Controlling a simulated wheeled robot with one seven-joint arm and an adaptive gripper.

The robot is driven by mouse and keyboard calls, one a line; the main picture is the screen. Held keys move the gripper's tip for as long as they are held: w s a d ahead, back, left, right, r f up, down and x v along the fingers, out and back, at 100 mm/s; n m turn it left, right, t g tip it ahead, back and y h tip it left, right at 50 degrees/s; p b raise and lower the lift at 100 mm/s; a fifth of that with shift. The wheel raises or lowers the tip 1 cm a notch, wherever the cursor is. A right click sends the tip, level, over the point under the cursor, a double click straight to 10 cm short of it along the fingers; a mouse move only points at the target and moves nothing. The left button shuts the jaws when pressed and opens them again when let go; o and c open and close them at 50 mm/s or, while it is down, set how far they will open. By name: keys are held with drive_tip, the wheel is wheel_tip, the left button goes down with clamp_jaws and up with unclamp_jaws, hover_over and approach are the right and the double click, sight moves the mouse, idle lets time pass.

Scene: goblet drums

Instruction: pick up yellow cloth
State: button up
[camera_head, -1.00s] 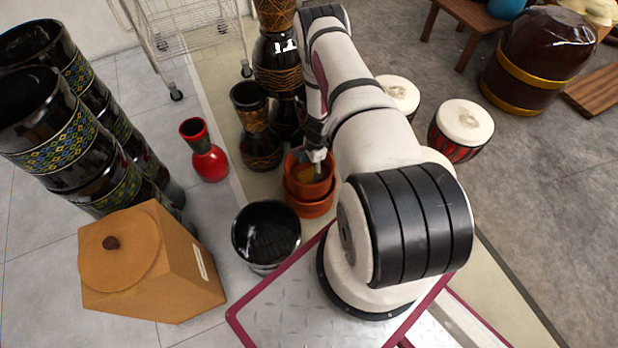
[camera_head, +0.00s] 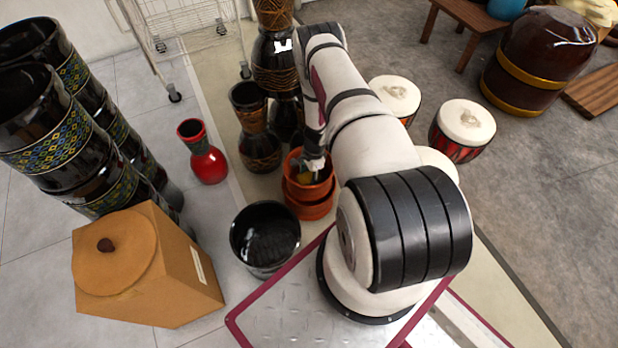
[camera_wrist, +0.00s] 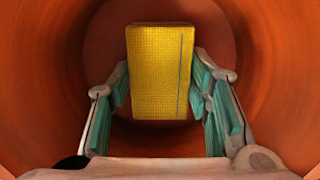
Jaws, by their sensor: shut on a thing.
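The yellow cloth (camera_wrist: 160,72) shows in the wrist view as a yellow block with a woven texture and a thin dark line down its right side. It is inside an orange clay pot (camera_wrist: 45,70). My gripper (camera_wrist: 160,90) reaches into the pot, with its green-padded fingers on the left and right sides of the cloth, shut on it. In the head view the orange pot (camera_head: 308,200) stands left of my arm. A bit of the yellow cloth (camera_head: 306,178) shows inside it, partly hidden by my gripper (camera_head: 314,165).
A black pot (camera_head: 265,238) stands just left of the orange pot. Two drums with white heads (camera_head: 464,122) stand to the right.

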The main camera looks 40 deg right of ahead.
sight(309, 176)
drive_tip(key=shift+r, duration=0.1)
wheel_tip(309, 176, up, 10)
drive_tip(key=p, duration=0.3)
